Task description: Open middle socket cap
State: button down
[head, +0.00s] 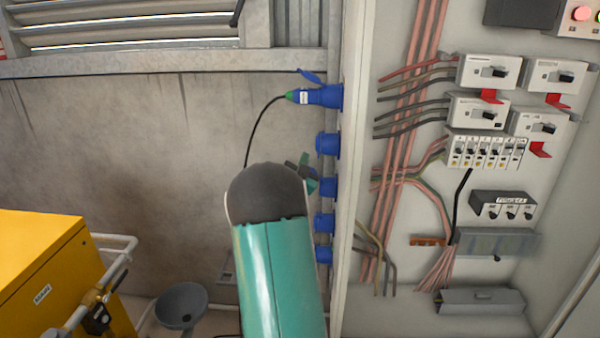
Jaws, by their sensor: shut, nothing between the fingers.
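The middle blue socket (328,187) is in a vertical row of several blue sockets on the cabinet's left side wall. Its left part lies behind my gripper, and I cannot tell whether its cap is open or closed. My gripper (308,172) is small and partly hidden behind my own dark-topped green arm. It is shut and empty, just left of the middle socket. I cannot tell whether it touches the cap.
A blue plug with a black cable sits in the top socket (325,96), whose cap is raised. The open cabinet (400,230) with wires and switches fills the right. A yellow machine (40,270) and a grey funnel (181,304) stand lower left.

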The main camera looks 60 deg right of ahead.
jog(key=shift+x, duration=0.85)
jog(key=f, duration=0.1)
jog(key=w+f, duration=0.1)
jog(key=a+f, duration=0.1)
jog(key=shift+w+f, duration=0.3)
jog(key=shift+w, duration=0.05)
jog(key=shift+f, duration=0.1)
jog(key=shift+w+a+f+n+t+y, duration=0.25)
jog(key=shift+f+n+t, duration=0.6)
jog(key=shift+n, duration=1)
jog(key=shift+w+a+f+n+t+y, duration=0.1)
jog(key=shift+w+f+n+t+y, duration=0.25)
jog(key=shift+f+n+t, duration=1)
jog(key=shift+w+a+f+n+t+y, duration=0.15)
jog(key=shift+f+n+t+y, duration=0.2)
jog(key=shift+n, duration=1.95)
jog(key=shift+d, duration=0.1)
